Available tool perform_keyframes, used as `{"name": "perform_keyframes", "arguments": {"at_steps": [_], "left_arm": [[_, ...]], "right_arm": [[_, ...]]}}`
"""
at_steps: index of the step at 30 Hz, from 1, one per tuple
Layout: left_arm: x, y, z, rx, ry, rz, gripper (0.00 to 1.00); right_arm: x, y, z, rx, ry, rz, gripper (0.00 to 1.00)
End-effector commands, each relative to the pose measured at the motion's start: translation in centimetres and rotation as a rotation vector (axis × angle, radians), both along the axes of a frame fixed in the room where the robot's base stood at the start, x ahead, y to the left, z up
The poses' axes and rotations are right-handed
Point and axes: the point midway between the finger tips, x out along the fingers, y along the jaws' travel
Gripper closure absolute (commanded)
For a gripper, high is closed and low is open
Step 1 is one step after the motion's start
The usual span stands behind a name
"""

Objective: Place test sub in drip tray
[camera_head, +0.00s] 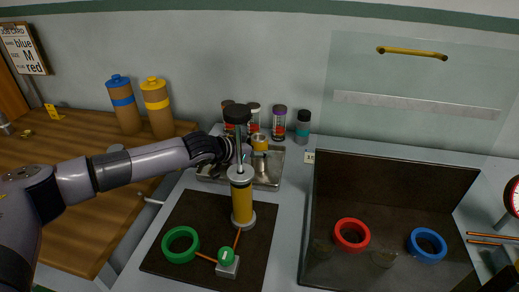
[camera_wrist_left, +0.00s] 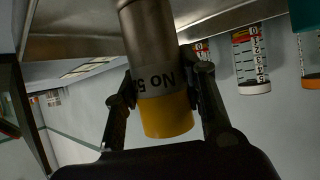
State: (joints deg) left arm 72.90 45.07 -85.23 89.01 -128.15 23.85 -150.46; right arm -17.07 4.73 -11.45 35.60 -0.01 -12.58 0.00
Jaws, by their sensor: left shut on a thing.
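The test sub (camera_head: 260,158) is a metal cylinder with a yellow upper end, seen upright behind the yellow pump-like column. In the left wrist view the test sub (camera_wrist_left: 158,60) appears upside down, with a printed label band, between both fingers. My left gripper (camera_head: 238,152) reaches in from the left and is shut on it; the column partly hides its fingers. The drip tray (camera_head: 272,179) is a shallow metal tray under the sub. I cannot tell whether the sub's lower end touches the tray floor. My right gripper is not in view.
The yellow column (camera_head: 242,203) stands on a dark mat (camera_head: 190,223) in front of the tray, with a green ring (camera_head: 180,258). Several small bottles (camera_head: 279,123) line the wall behind.

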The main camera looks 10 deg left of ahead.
Motion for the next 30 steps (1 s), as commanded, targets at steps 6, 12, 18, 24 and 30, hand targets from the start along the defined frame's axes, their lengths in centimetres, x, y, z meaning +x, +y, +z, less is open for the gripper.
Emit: {"name": "perform_keyframes", "arguments": {"at_steps": [6, 12, 18, 24, 30], "left_arm": [[0.0, 0.0, 0.0, 0.001, 0.002, 0.000, 0.54], [0.0, 0.0, 0.0, 0.001, 0.001, 0.000, 0.42], [0.0, 0.0, 0.0, 0.001, 0.001, 0.000, 0.42], [-0.5, 0.4, 0.4, 0.000, 0.000, 0.000, 0.42], [-3.0, 2.1, 1.9, 0.002, -0.001, 0.001, 0.42]], "right_arm": [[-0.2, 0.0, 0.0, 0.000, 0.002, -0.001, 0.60], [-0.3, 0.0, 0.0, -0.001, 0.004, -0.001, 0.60], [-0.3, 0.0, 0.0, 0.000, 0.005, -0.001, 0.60], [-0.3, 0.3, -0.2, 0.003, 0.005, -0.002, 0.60], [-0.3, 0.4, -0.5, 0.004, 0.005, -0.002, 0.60]]}}
